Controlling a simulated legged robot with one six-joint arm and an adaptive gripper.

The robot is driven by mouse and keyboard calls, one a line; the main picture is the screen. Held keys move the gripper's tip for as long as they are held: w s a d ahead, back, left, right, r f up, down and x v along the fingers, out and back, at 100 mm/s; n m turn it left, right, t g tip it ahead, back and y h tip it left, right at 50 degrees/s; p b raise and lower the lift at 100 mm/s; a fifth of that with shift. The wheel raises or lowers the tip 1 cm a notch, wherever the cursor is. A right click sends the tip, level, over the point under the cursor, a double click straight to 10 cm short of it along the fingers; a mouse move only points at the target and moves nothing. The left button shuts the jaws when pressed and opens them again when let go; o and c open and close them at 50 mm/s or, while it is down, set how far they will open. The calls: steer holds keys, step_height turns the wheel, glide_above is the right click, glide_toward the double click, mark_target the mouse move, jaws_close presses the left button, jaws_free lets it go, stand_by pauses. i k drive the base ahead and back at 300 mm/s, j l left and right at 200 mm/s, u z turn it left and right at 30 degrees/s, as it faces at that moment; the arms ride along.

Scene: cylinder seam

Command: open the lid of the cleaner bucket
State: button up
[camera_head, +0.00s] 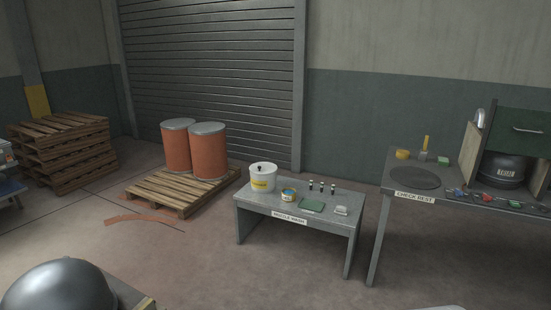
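A white bucket (262,183) with a yellow label stands upright at the left end of a low grey table (294,237). The label's words are too small to read; this looks like the cleaner bucket. Its white lid (269,166) sits on top, closed, with a small black knob (259,168). My gripper is not in view, and nothing is touching the bucket.
A small tin (288,195), several little bottles, a green pad (312,206) and a pale block (341,211) share the low table. A pallet (165,195) with two orange drums stands left. A higher bench (459,201) stands right. Open floor lies in front.

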mark_target(259, 168)
steer(key=i, duration=1.65)
steer(key=i+z, duration=0.15)
steer(key=i, duration=0.4)
steer(key=i+j+z, duration=0.1)
steer(key=i, duration=0.45)
steer(key=i+j+z, duration=0.15)
steer(key=i+j, duration=0.15)
steer(key=i, duration=0.25)
steer(key=i+j+z, duration=0.25)
steer(key=i, duration=0.15)
steer(key=i+j+z, duration=0.25)
steer(key=i, duration=0.15)
